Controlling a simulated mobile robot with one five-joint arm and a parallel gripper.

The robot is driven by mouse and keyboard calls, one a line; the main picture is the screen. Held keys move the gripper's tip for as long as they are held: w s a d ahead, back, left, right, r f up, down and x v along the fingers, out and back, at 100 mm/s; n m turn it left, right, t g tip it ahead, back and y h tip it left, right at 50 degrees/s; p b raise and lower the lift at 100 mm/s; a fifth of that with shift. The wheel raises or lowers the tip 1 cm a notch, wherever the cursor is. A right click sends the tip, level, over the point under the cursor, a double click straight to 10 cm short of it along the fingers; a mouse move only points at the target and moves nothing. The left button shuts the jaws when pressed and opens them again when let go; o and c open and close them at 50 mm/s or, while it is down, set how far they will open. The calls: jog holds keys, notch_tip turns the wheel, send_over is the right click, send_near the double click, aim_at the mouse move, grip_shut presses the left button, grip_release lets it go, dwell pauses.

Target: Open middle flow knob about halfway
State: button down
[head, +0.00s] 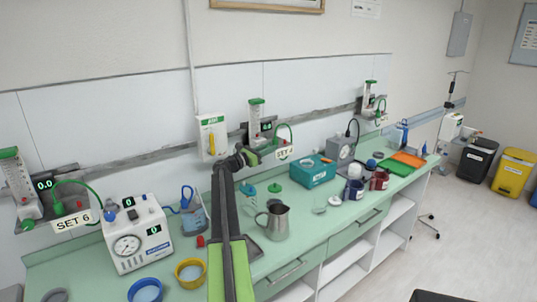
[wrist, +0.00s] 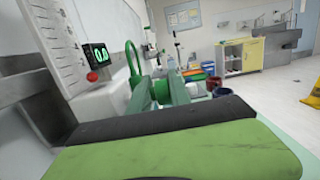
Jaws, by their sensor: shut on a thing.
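The middle flowmeter (head: 255,112), with a clear tube, a green top and a dark display, is on the wall rail above the SET 4 sign (head: 284,152). Its display (wrist: 97,54) reads 0.0 in the wrist view, beside a red ball. A green hose (wrist: 131,60) loops out of it. My gripper (head: 250,157) is at the flowmeter's lower front, left of the sign. In the wrist view my gripper (wrist: 160,90) is shut on the flow knob, which is mostly hidden by the fingers.
Similar flowmeters hang at the left (head: 15,185) and far right (head: 369,98). A metal jug (head: 277,222), a teal box (head: 312,172) and a white gauge device (head: 137,240) stand on the green counter (head: 300,243). My arm passes over the counter between the gauge device and jug.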

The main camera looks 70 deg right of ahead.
jog(key=shift+s+a+f, duration=0.1)
jog(key=shift+s, duration=0.15)
jog(key=c, duration=1.3)
grip_release()
jog(key=b+v, duration=0.2)
jog(key=v, duration=1.5)
jog(key=shift+w+a+f, duration=0.1)
jog(key=shift+a, duration=0.1)
